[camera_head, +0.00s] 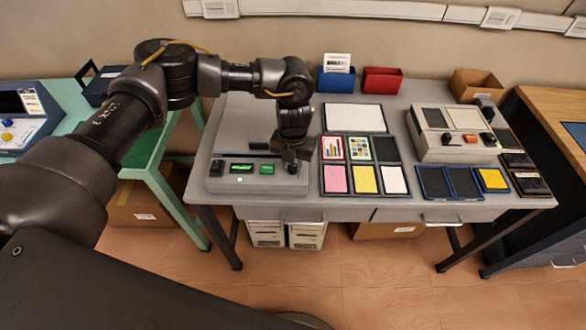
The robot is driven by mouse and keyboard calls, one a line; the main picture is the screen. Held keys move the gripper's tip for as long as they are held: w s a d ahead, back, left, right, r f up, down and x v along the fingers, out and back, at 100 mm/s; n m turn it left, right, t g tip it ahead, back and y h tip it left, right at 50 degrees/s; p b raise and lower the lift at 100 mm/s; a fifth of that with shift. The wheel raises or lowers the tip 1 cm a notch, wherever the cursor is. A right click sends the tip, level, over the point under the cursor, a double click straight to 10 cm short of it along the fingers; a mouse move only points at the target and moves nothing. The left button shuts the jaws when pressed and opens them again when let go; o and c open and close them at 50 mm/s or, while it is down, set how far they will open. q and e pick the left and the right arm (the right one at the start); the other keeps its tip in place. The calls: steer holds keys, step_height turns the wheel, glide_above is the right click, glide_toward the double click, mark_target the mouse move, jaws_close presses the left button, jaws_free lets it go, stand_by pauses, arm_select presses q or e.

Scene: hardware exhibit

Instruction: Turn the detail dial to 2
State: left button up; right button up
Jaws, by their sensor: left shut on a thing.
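A grey machine (238,125) with a sloped top stands at the left of the grey table. Its front panel has a small green-lit display (241,167) and a green button (267,169). My left gripper (291,166) points down at the right end of this panel and is shut on a small dark knob there, which I take to be the detail dial. The gripper hides most of the knob, so its pointer and any numbers around it cannot be read. My right gripper is not in view.
Right of the machine lie framed trays with coloured cards (364,179). A beige device (455,135) with an orange button stands farther right. Blue (337,81) and red (382,80) bins sit at the back. A green table (150,155) stands left.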

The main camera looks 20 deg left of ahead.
mark_target(293, 166)
arm_select(q)
steer(key=shift+m+b, duration=0.6)
steer(key=shift+m, duration=0.2)
steer(key=o, duration=1)
step_height(293, 166, up, 11)
steer(key=shift+f+b, duration=0.1)
steer(key=shift+b, duration=0.9)
